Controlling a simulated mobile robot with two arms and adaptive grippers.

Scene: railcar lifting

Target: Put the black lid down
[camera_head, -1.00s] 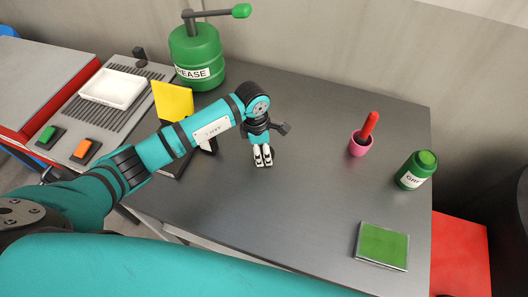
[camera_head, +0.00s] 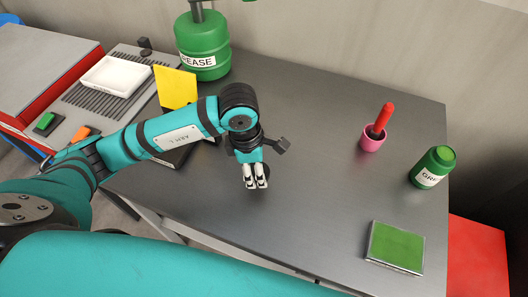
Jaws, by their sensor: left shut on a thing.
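My left gripper (camera_head: 256,182) is over the left middle part of the grey table (camera_head: 320,215), pointing down. Its two white fingertips are close together. The black lid (camera_head: 265,176) shows as a small dark round edge right behind and beside the fingertips, mostly hidden by them. The gripper is shut on it. The lid is at or just above the table top; I cannot tell whether it touches. My right gripper is not in view.
A green grease can (camera_head: 202,48) and a yellow board (camera_head: 175,88) stand at the back left. A pink cup (camera_head: 372,140) with a red-handled tool (camera_head: 383,118), a green bottle (camera_head: 433,167) and a green pad (camera_head: 396,247) are at the right. The table between is clear.

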